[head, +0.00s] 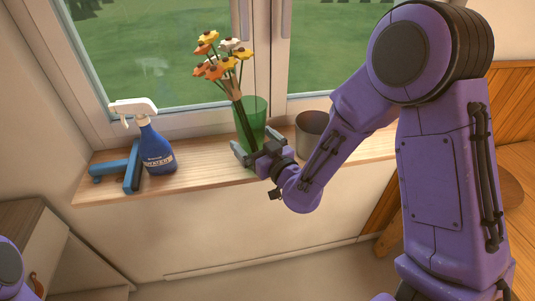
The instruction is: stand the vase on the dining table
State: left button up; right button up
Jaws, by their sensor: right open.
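The vase (255,112) is green, see-through glass and stands upright on the wooden windowsill (210,180). It holds several orange, yellow and white flowers (215,62). My right gripper (256,147) is open at the lower part of the vase, with its fingers spread to either side on the near side. I cannot tell whether they touch the glass. The gripper hides part of the vase's base. My left gripper is out of view. I cannot make out the dining table for certain.
The window is behind. Wooden furniture (510,190) shows at the right edge.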

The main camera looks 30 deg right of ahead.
aim_at(259, 145)
jog(key=s, duration=0.3)
jog(key=shift+s+d+r, duration=0.15)
jog(key=shift+s+d, duration=0.05)
jog(key=shift+s, duration=0.2)
pick_arm(q)
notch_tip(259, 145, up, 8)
jog(key=p, duration=0.9)
pick_arm(e)
jog(key=s, duration=0.6)
jog(key=shift+s+d+f, duration=0.2)
jog(key=shift+d, duration=0.15)
